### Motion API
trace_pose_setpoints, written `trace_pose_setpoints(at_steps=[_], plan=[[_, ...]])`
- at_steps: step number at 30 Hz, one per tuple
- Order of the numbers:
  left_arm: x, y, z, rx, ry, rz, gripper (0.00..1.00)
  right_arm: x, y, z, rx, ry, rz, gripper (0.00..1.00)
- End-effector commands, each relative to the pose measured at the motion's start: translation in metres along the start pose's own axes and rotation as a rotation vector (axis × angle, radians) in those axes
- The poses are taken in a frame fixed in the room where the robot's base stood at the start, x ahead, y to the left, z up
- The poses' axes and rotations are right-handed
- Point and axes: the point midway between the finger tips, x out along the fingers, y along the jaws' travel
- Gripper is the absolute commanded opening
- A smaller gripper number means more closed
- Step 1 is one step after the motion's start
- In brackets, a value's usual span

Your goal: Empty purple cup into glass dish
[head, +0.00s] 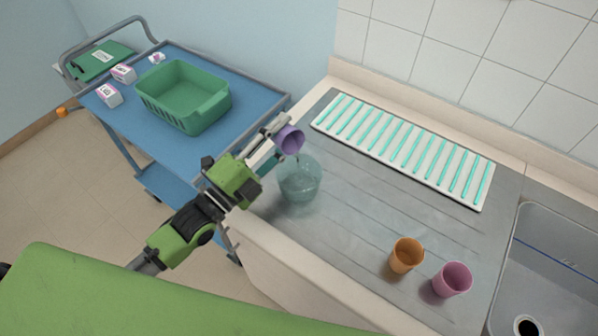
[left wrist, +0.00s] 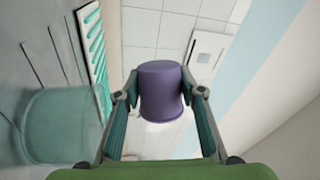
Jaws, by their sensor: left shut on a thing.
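My left gripper (head: 273,130) is shut on the purple cup (head: 290,139) and holds it tilted above the glass dish. The left wrist view shows the purple cup (left wrist: 161,90) between the two fingers of the gripper (left wrist: 160,100), with its base toward the camera. The clear glass dish (head: 299,182) stands on the grey counter, just below the cup's mouth. It also shows in the left wrist view (left wrist: 62,126). I cannot tell what is in the cup. My right gripper is not in view.
An orange cup (head: 406,256) and a pink cup (head: 452,279) stand on the counter at the front right. A white rack with teal strips (head: 482,204) lies at the back. A sink (head: 560,222) is at right. A blue cart (head: 190,150) with a green basket (head: 205,114) stands at left.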

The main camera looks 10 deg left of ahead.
Motion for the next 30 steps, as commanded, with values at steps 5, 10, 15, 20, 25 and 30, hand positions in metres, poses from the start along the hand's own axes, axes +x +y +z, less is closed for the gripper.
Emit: trace_pose_setpoints(at_steps=[5,10,15,20,25,30], plan=[[0.001,-0.001,0.001,0.024,0.005,-0.003,0.26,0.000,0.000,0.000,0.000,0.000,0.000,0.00],[0.002,-0.002,0.002,0.044,0.010,-0.006,0.26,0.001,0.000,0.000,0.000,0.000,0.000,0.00],[0.002,-0.003,0.002,0.070,0.016,-0.010,0.26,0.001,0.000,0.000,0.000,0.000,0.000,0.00],[0.003,-0.005,0.002,0.128,0.029,-0.018,0.26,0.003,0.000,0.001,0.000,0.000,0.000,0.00],[0.001,0.004,0.001,0.218,0.050,-0.030,0.26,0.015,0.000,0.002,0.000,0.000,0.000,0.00],[0.000,0.006,-0.001,0.301,0.070,-0.043,0.26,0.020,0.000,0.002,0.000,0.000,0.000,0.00]])
